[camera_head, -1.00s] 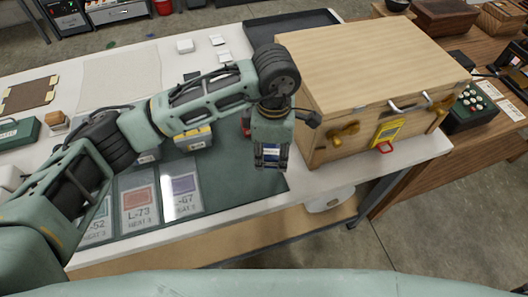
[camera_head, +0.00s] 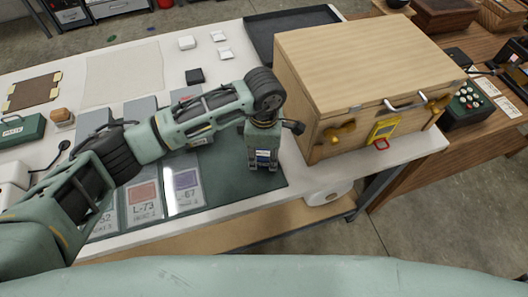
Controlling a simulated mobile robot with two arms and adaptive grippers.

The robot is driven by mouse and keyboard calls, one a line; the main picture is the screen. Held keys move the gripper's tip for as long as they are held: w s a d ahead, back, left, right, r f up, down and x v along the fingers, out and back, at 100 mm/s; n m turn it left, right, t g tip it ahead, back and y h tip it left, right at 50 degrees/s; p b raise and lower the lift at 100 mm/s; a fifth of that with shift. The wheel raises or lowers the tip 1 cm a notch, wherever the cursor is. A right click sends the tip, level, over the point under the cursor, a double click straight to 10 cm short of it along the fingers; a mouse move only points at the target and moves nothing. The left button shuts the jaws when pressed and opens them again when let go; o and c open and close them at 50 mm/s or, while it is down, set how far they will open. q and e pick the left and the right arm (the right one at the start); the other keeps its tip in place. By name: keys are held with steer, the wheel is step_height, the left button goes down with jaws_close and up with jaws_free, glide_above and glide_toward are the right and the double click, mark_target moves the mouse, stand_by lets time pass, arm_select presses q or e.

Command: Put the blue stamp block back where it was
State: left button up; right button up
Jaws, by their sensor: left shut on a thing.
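My left gripper (camera_head: 263,162) points down over the right part of the dark green mat (camera_head: 235,181), left of the wooden chest. It is shut on the blue stamp block (camera_head: 263,155), of which only a small blue and white part shows between the fingers. I cannot tell whether the block touches the mat. Labelled cards, one with a red patch (camera_head: 143,196) and one with a purple patch (camera_head: 186,186), lie on the mat to the left. Grey blocks (camera_head: 140,107) stand behind my left arm, which partly hides them. My right gripper is out of view.
The large wooden chest (camera_head: 365,65) stands close to the right of my left gripper. A black tray (camera_head: 262,25) lies behind. A small dark block (camera_head: 195,76) and white pieces (camera_head: 187,42) lie on the white table. The mat's front right area is clear.

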mark_target(264, 154)
arm_select(q)
steer(key=o, duration=0.9)
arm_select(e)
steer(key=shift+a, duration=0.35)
arm_select(q)
steer(key=shift+r+p, duration=0.15)
steer(key=shift+p, duration=0.15)
step_height(264, 154, up, 12)
steer(key=b, duration=0.3)
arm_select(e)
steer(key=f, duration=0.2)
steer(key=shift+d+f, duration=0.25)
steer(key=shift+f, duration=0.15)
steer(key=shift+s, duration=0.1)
